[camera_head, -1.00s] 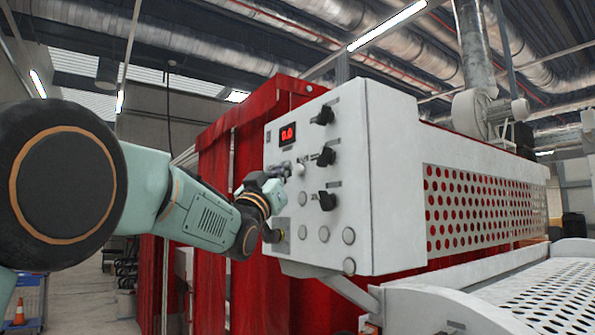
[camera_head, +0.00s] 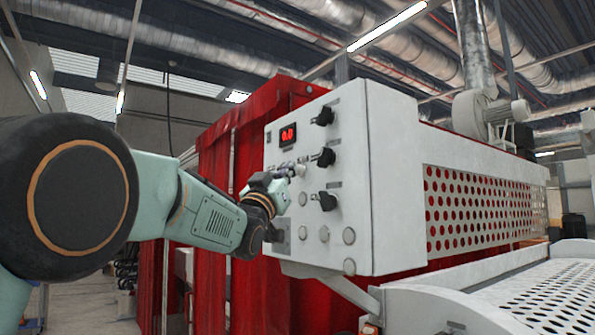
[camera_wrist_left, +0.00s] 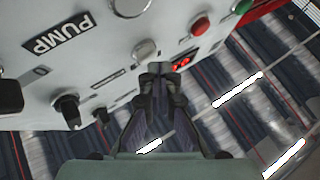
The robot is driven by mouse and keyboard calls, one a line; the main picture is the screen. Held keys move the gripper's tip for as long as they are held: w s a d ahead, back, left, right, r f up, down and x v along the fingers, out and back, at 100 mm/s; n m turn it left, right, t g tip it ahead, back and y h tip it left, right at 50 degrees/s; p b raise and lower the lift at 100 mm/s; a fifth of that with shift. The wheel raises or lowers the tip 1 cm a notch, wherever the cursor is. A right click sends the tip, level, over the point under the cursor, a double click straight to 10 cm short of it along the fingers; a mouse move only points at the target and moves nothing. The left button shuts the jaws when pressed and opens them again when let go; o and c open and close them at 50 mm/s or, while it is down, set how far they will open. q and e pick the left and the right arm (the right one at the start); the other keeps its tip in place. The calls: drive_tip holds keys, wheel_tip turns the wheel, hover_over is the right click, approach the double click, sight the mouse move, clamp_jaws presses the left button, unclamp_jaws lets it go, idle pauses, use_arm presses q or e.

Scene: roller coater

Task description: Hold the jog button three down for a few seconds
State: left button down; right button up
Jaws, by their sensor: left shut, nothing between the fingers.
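The grey control panel (camera_head: 345,215) carries several round buttons and black knobs. I cannot tell by label which is jog button three. My left gripper (camera_head: 299,165) is shut and empty, its tips close to the panel face beside a pale round button (camera_head: 301,171). In the left wrist view the shut fingers (camera_wrist_left: 162,76) point at the panel just below a pale round button (camera_wrist_left: 145,50). I cannot tell whether they touch it. A red button (camera_wrist_left: 200,26) and a green button (camera_wrist_left: 242,7) sit farther right. The right gripper is not in view.
A red digital display (camera_head: 288,135) is above the gripper. Black knobs (camera_head: 327,157) stick out to its right. A PUMP label (camera_wrist_left: 57,37) shows at the wrist view's left. A red curtain (camera_head: 215,180) hangs behind the panel, and a perforated guard (camera_head: 480,207) extends to the right.

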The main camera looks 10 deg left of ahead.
use_arm(q)
drive_tip(key=shift+w+d, duration=0.35)
idle(0.5)
drive_tip(key=shift+s+a+f, duration=0.1)
drive_tip(key=shift+a, duration=0.05)
idle(4.4)
drive_tip(key=shift+s+a+b, duration=0.5)
drive_tip(key=shift+s+b, duration=0.05)
drive_tip(key=shift+b, duration=0.25)
drive_tip(key=shift+a, duration=0.1)
drive_tip(key=shift+s+a+b, duration=1.65)
drive_tip(key=shift+s, duration=0.1)
